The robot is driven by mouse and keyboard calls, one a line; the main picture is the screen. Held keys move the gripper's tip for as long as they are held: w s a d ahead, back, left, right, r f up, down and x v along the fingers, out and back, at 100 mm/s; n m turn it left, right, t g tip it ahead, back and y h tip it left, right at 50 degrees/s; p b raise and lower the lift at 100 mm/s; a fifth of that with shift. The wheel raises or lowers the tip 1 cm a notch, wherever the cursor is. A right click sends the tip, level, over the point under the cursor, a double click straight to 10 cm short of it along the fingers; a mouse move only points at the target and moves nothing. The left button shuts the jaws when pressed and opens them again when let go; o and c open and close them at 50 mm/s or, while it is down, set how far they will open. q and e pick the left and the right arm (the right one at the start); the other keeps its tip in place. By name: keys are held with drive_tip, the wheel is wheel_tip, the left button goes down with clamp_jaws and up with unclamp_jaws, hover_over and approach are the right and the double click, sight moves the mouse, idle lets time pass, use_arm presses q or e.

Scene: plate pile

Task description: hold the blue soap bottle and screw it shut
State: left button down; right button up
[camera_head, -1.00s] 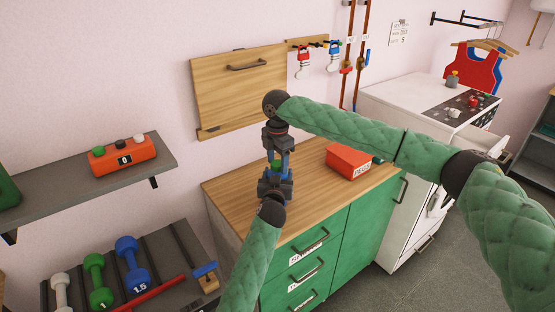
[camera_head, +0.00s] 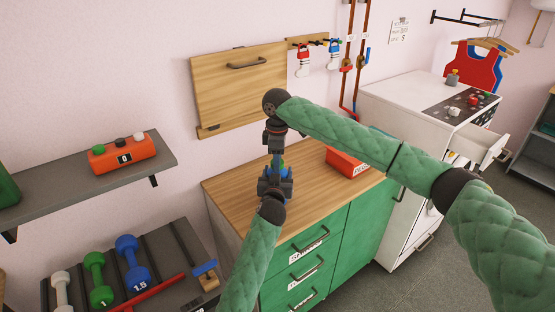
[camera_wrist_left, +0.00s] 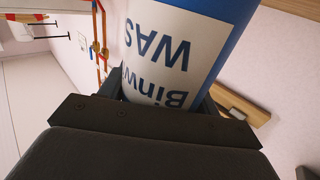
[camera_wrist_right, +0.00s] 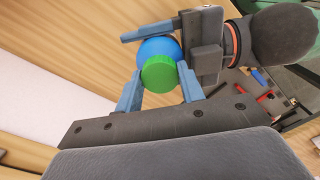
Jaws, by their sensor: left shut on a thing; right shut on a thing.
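The blue soap bottle (camera_wrist_left: 180,50) has a white label and fills the middle of the left wrist view. My left gripper (camera_head: 275,179) is shut around its body above the wooden counter. In the right wrist view the bottle's blue top (camera_wrist_right: 158,47) shows behind a round green cap (camera_wrist_right: 160,73). My right gripper (camera_head: 277,157) reaches down from above, its blue-grey fingers (camera_wrist_right: 160,85) shut on the cap from both sides. The cap is at the bottle's top; whether any gap is left between them cannot be told.
The wooden counter (camera_head: 232,192) on green drawers lies under both grippers. A red box (camera_head: 345,162) stands on it to the right, partly behind my right arm. A wooden wall panel (camera_head: 240,90) is behind. A shelf with an orange counter box (camera_head: 123,154) is at the left.

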drive_tip(key=m, duration=0.6)
drive_tip(key=shift+a, duration=0.1)
drive_tip(key=m, duration=0.7)
drive_tip(key=o, duration=1.2)
drive_tip(key=shift+c, duration=0.2)
wheel_tip(320, 180, up, 12)
use_arm(q)
drive_tip(key=shift+c, duration=1.3)
unclamp_jaws()
